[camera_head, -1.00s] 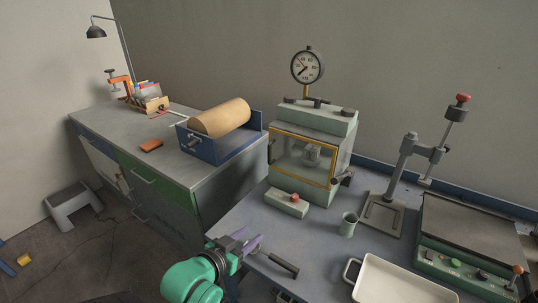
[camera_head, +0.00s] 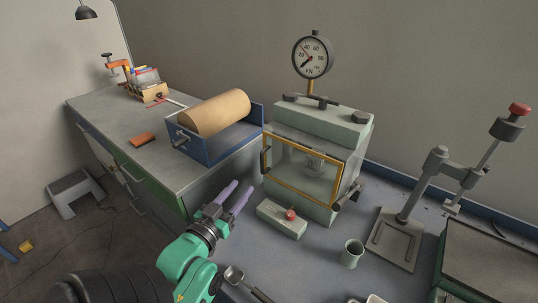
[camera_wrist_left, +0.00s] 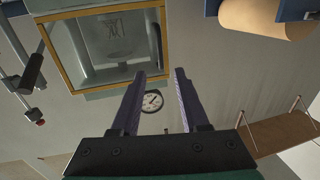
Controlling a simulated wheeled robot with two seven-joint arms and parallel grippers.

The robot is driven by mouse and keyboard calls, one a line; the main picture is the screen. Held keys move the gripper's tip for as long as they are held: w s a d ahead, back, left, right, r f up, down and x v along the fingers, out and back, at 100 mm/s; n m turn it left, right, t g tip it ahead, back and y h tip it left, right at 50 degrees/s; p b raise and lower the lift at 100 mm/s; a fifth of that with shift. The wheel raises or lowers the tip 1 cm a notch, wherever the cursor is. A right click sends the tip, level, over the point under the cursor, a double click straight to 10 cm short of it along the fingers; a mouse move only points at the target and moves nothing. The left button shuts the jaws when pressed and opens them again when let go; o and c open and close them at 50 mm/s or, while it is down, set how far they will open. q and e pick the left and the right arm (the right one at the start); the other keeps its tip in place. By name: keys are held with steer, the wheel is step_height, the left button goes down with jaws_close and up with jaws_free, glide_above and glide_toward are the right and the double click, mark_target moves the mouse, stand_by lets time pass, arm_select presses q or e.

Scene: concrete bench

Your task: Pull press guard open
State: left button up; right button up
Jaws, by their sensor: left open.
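The press (camera_head: 318,125) is a pale green machine at the back of the bench with a dial gauge on top. Its guard (camera_head: 301,188) is a clear panel in a yellow frame across the front and looks shut. A dark handle (camera_head: 265,160) is at the guard's left edge. My left gripper (camera_head: 241,187) is open and empty, left of and apart from the guard, its purple fingers pointing up toward it. In the left wrist view the open fingers (camera_wrist_left: 160,73) show nothing between them, with the guard frame (camera_wrist_left: 163,40) at upper left. My right gripper is not in view.
A control box with a red button (camera_head: 283,219) stands in front of the press. A green cup (camera_head: 352,254), a stand (camera_head: 398,240) and a scoop-like tool (camera_head: 234,274) are on the bench. A blue cradle with a brown roll (camera_head: 214,113) is at the left.

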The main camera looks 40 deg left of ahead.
mark_target(261, 162)
arm_select(q)
steer(key=x, duration=1.2)
steer(key=shift+w+r+p, duration=0.15)
steer(key=shift+r+p, duration=0.1)
steer(key=shift+p, duration=0.05)
steer(key=shift+w+f, duration=0.1)
steer(key=shift+w, duration=0.3)
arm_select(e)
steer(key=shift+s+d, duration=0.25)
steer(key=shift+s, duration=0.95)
arm_select(q)
steer(key=shift+c, duration=0.3)
jaws_close()
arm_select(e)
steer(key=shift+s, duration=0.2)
